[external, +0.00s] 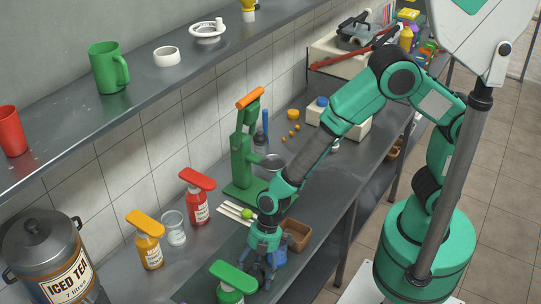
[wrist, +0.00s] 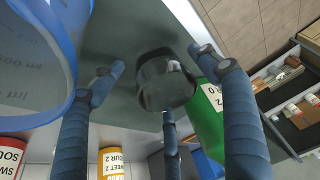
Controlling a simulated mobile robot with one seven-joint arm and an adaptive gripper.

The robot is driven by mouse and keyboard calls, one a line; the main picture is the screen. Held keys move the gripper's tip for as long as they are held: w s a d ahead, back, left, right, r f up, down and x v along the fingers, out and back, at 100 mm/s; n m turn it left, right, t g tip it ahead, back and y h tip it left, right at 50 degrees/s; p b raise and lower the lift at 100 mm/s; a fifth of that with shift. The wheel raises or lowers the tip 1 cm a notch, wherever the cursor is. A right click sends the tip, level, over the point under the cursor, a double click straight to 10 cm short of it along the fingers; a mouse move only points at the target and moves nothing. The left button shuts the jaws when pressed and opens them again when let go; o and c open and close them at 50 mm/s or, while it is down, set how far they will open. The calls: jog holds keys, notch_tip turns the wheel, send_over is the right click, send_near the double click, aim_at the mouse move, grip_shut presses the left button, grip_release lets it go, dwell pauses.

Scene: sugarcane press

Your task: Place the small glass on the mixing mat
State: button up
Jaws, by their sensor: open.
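The small glass (wrist: 166,84), dark and see-through in the wrist view, sits between the spread fingers of my gripper (wrist: 158,68). The fingers are open around it, with gaps visible. It appears upright on a dark grey-green surface (wrist: 115,35), which looks like the mixing mat; faint print shows through the blue container at left. In the external view my gripper (external: 260,278) is low over the counter, behind the green-topped bottle, and hides the small glass. A dark mat-like patch (external: 203,272) lies left of it.
A green bottle (external: 232,284) stands close by, also at right in the wrist view (wrist: 208,118). A blue container (wrist: 40,60) is close at left. Orange (external: 149,250) and red (external: 195,205) bottles flank another clear glass (external: 174,232). The green press (external: 243,160) stands behind.

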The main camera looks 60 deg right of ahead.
jog(key=shift+r, duration=0.1)
jog(key=p+v, duration=0.2)
jog(key=v, duration=1)
jog(key=shift+p, duration=0.35)
jog(key=shift+r, duration=0.1)
dwell(0.3)
jog(key=w+d+r+m+t, duration=0.1)
jog(key=d+r+m+t, duration=0.4)
jog(key=d+r, duration=1.4)
jog(key=s+d+r+m+h, duration=0.1)
jog(key=s+d+r+m, duration=0.2)
jog(key=d, duration=0.4)
jog(key=s+d+r+m+h, duration=0.2)
jog(key=s+d+r+m, duration=0.2)
jog(key=d, duration=0.3)
jog(key=s+d+r+m+h, duration=0.1)
jog(key=s+d+r+m, duration=0.2)
jog(key=s+d+m, duration=0.2)
jog(key=shift+d, duration=1.15)
